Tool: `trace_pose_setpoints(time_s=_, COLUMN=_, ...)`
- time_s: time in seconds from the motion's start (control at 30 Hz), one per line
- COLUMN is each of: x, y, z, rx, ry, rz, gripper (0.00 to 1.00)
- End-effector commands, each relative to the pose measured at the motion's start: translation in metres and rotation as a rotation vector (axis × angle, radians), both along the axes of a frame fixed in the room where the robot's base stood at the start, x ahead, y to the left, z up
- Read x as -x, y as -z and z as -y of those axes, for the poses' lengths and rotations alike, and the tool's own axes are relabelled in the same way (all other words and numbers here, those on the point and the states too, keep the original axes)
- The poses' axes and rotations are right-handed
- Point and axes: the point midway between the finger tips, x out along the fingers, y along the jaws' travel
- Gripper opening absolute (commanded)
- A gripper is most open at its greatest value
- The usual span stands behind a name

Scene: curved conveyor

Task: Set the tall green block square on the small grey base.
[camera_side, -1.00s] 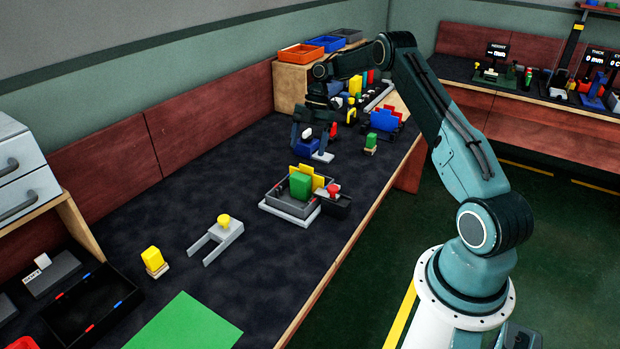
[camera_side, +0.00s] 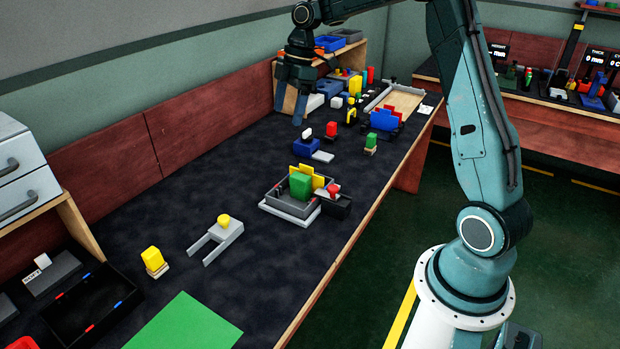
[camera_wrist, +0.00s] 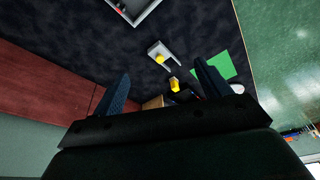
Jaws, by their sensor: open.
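A green block (camera_side: 300,186) stands upright in a grey walled tray (camera_side: 275,200) in the middle of the bench, in front of yellow pieces. A smaller green block (camera_side: 371,140) sits on a pale base farther back to the right. A small flat grey plate (camera_side: 322,156) lies beside a blue block (camera_side: 305,146); I cannot tell whether it is the grey base. My gripper (camera_side: 291,107) is open and empty, raised above the bench behind the tray. In the wrist view its fingers (camera_wrist: 162,68) are apart with nothing between them.
A grey forked holder with a yellow knob (camera_side: 223,219), a yellow block (camera_side: 153,259) and a green sheet (camera_side: 187,322) lie nearer. A red knob (camera_side: 333,190) stands on a dark box beside the tray. A red-and-blue fixture (camera_side: 386,120) is farther back. The bench's left-hand middle is clear.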

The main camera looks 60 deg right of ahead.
Motion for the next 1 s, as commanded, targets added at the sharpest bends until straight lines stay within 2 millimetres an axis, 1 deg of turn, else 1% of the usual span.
trace_pose_setpoints(time_s=0.03, x=0.007, y=-0.012, z=-0.011, rx=0.008, ry=0.030, rz=0.005, gripper=0.76)
trace_pose_setpoints(time_s=0.2, x=0.031, y=-0.041, z=-0.042, rx=0.025, ry=0.159, rz=0.016, gripper=0.76)
trace_pose_setpoints(time_s=0.37, x=0.059, y=-0.062, z=-0.068, rx=0.034, ry=0.279, rz=0.031, gripper=0.76)
trace_pose_setpoints(time_s=0.5, x=0.086, y=-0.077, z=-0.089, rx=0.036, ry=0.384, rz=0.049, gripper=0.76)
trace_pose_setpoints(time_s=0.7, x=0.129, y=-0.090, z=-0.113, rx=0.028, ry=0.534, rz=0.080, gripper=0.76)
trace_pose_setpoints(time_s=0.87, x=0.165, y=-0.094, z=-0.128, rx=0.014, ry=0.651, rz=0.106, gripper=0.76)
trace_pose_setpoints(time_s=1.0, x=0.197, y=-0.092, z=-0.137, rx=-0.006, ry=0.755, rz=0.132, gripper=0.76)
